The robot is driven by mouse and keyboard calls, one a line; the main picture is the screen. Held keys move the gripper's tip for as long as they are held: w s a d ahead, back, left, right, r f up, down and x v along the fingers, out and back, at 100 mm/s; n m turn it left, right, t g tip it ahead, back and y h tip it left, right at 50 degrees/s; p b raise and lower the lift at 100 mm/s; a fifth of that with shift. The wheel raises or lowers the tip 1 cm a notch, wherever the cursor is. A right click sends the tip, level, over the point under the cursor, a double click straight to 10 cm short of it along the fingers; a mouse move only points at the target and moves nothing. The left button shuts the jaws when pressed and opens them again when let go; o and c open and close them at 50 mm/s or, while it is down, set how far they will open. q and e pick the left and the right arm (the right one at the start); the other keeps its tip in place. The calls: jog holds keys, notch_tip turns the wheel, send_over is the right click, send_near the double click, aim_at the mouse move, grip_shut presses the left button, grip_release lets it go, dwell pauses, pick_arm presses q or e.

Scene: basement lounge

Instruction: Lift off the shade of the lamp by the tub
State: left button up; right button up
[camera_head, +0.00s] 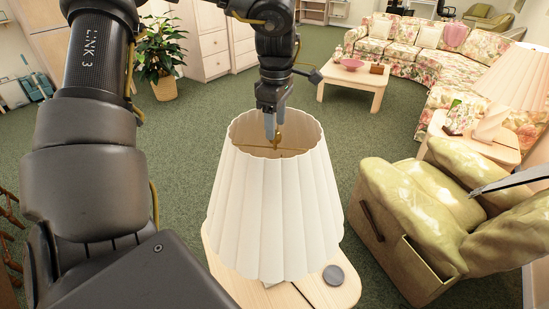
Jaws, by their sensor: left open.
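The lamp's pleated cream shade (275,205) stands upright in the middle of the view, above a light wooden side table (335,295). A small brass finial (278,143) and thin cross wires show inside its open top. My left gripper (270,131) points down at the top opening, with its fingers open close to the finial. I cannot tell whether they touch it. The shade hides the lamp's body. A thin grey tip at the right edge, over the green armchair, may be part of my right gripper (510,180); its jaws cannot be made out. I see no tub.
A round grey disc (333,275) lies on the side table. A green armchair (400,220) stands close at right. Another lamp (515,80) stands on a table behind it. A coffee table (352,92), floral sofa (400,45) and potted plant (160,60) are farther back. Green carpet between is clear.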

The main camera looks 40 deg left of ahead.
aim_at(275, 140)
pick_arm(q)
jog(key=shift+s+d+f+p, duration=0.2)
jog(key=shift+f+p, duration=0.1)
jog(key=shift+p, duration=0.15)
notch_tip(275, 140, down, 5)
jog(key=shift+a+r+p, duration=0.15)
jog(key=shift+r+p, duration=0.05)
jog(key=shift+p, duration=0.85)
jog(key=shift+s, duration=0.1)
jog(key=shift+c, duration=0.9)
grip_shut()
